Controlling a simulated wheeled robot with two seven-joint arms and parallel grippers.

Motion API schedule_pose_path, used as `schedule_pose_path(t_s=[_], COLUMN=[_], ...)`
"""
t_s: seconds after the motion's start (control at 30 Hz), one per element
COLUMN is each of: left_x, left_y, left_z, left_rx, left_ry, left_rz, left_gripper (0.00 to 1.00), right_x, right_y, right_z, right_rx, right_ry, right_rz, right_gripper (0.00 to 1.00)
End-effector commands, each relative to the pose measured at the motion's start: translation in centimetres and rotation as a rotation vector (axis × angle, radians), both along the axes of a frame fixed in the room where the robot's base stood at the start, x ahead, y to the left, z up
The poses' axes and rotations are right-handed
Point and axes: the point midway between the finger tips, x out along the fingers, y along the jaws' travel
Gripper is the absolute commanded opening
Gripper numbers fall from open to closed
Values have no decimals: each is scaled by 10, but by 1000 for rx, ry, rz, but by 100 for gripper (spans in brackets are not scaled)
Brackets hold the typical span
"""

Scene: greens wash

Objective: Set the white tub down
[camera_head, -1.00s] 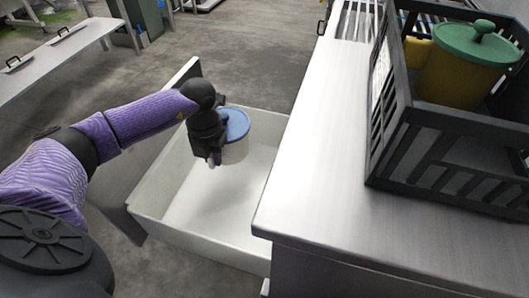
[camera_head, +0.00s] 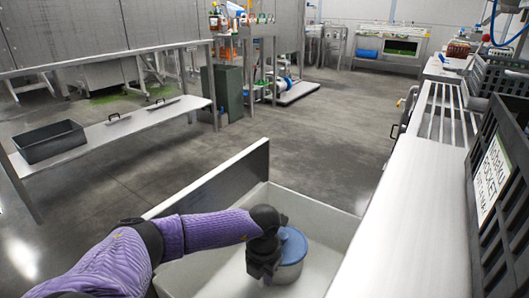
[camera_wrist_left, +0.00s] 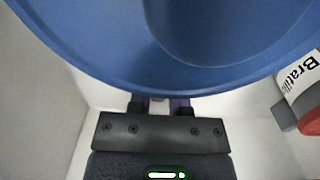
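The white tub (camera_head: 288,271) with its blue lid (camera_head: 293,246) is upright inside the white open-topped drawer or basin (camera_head: 335,222). My left gripper (camera_head: 264,270) is at the tub's left side. In the left wrist view the blue lid (camera_wrist_left: 215,50) fills the top, and my left gripper's close-set fingers (camera_wrist_left: 160,104) reach under its rim. They appear shut on the tub's side, but their tips are hidden by the lid. The head view does not show clearly whether the tub's base touches the floor below. My right gripper is not in view.
A container with a "Bratil" label (camera_wrist_left: 300,78) and a red part is close at the right in the left wrist view. A steel counter (camera_head: 405,225) with a dark crate (camera_head: 497,195) borders the basin on the right. A bench (camera_head: 105,135) with a grey bin stands left.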

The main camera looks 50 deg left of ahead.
Motion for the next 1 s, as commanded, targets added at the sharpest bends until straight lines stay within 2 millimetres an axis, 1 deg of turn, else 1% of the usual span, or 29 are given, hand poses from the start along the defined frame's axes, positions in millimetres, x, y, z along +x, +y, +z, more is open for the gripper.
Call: schedule_pose_path(t_s=[0.03,0.07,0.1,0.13,0.37,0.43,0.47,0.53,0.7,0.8,0.9,1.0], left_x=[0,0,0,0,0,0,0,1,1,1,1,0], left_y=[0,0,0,0,0,0,0,0,0,0,0,0], left_z=[0,0,0,0,0,4,9,27,81,104,119,125], left_rx=[0,0,0,0,0,0,0,1,1,1,0,1], left_ry=[0,0,0,0,0,-1,-3,-8,-11,-8,-6,-3], left_rz=[0,0,0,0,0,0,0,-1,-1,-1,-1,-1], left_gripper=[35,41,50,55,55,55,55,55,55,55,55,55], right_x=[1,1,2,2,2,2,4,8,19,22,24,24], right_y=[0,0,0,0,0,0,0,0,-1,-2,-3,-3], right_z=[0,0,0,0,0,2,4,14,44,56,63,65], right_rx=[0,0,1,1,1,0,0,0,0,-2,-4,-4], right_ry=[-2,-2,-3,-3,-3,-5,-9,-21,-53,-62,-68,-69], right_rz=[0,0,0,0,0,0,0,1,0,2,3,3], right_gripper=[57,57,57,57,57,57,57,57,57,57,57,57])
